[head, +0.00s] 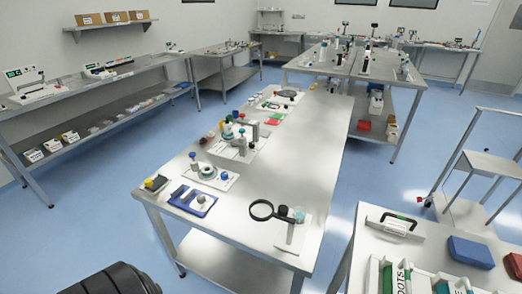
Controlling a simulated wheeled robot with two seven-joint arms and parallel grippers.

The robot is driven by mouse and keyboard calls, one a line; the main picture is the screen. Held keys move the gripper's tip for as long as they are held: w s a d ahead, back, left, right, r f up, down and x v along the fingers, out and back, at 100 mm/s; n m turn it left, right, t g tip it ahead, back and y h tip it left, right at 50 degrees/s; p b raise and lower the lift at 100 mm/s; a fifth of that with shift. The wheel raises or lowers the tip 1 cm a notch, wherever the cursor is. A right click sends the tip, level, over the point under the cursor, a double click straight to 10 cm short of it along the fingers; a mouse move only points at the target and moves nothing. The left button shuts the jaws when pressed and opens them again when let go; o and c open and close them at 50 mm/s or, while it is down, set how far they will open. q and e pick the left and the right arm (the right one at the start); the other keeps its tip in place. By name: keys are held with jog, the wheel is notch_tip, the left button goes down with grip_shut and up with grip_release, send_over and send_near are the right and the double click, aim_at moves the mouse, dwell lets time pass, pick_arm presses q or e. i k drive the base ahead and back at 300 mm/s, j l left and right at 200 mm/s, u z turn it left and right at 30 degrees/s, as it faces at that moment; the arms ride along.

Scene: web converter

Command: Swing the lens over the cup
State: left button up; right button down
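A round, black-rimmed lens (262,210) reaches out to the left from a small stand at the front right of the middle steel table. The stand has a white base plate (287,248). The lens lies to the left of both and is not over the teal-topped piece. Neither of my grippers shows in the head view.
The middle table (235,225) has bare metal around the lens. A blue tray (193,200) and several small fixtures stand along its left side. At lower right, another table holds a white case (394,223) and a blue box (471,252). Blue floor separates the tables.

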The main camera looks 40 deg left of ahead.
aim_at(283, 210)
jog(key=u, duration=1.1)
